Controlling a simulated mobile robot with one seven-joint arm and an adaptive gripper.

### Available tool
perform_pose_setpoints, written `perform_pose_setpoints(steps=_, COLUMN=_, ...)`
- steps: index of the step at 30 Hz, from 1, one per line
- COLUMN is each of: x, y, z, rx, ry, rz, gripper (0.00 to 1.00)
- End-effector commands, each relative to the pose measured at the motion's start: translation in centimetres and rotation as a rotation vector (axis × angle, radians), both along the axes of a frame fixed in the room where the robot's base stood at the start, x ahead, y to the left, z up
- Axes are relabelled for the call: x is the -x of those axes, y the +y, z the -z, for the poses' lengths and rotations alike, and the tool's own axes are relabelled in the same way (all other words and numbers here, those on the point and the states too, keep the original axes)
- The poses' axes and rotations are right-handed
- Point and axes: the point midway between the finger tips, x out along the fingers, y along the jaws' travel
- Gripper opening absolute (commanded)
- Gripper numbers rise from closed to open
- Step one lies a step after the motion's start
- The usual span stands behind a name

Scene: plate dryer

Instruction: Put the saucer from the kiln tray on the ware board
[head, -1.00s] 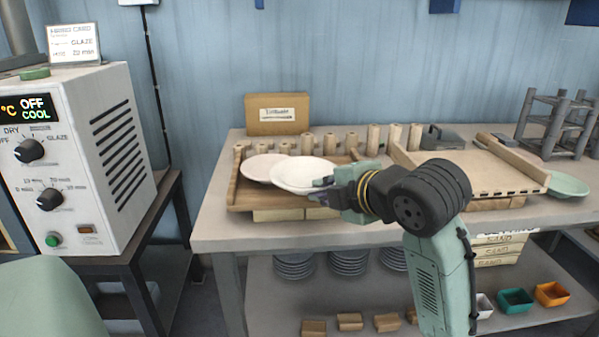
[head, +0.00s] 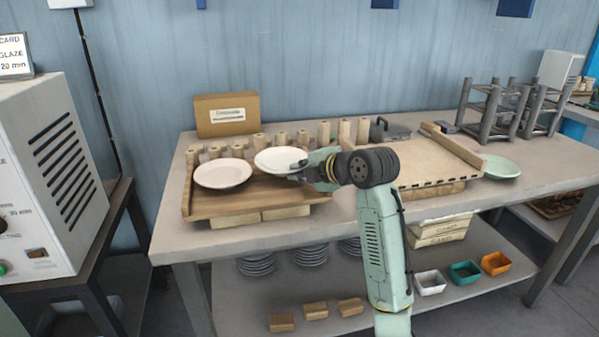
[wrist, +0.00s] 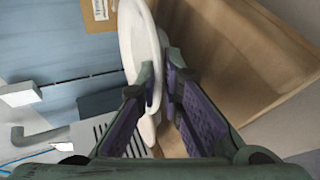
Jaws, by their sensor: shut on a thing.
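My gripper (head: 300,172) is shut on the rim of a white saucer (head: 275,160), held from its right side. In the wrist view the fingertips (wrist: 160,78) pinch the saucer (wrist: 134,45), seen nearly edge-on. The held saucer is over the back middle of a brown wooden board with low raised sides (head: 200,208); I cannot tell whether it touches it. A second pale saucer (head: 223,173) lies on that board to the left. A cream, flat tray with a notched front edge (head: 420,172), its visible top bare, stands to the right, partly behind my arm.
Several small clay-coloured cylinders (head: 302,138) stand behind the board, before a cardboard box (head: 227,115). A green dish (head: 499,168) and grey racks (head: 492,112) are at the right. The kiln-like box (head: 50,180) stands left. The table front is clear.

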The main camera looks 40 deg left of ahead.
Motion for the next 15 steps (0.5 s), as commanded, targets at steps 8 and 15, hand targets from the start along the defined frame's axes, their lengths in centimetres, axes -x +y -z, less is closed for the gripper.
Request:
perform_pose_setpoints(steps=8, x=0.0, y=0.0, z=1.3, rx=-0.003, ry=-0.004, rz=0.001, gripper=0.00)
perform_pose_setpoints(steps=15, x=0.0, y=-0.1, z=1.6, rx=-0.002, ry=-0.002, rz=0.000, gripper=0.09)
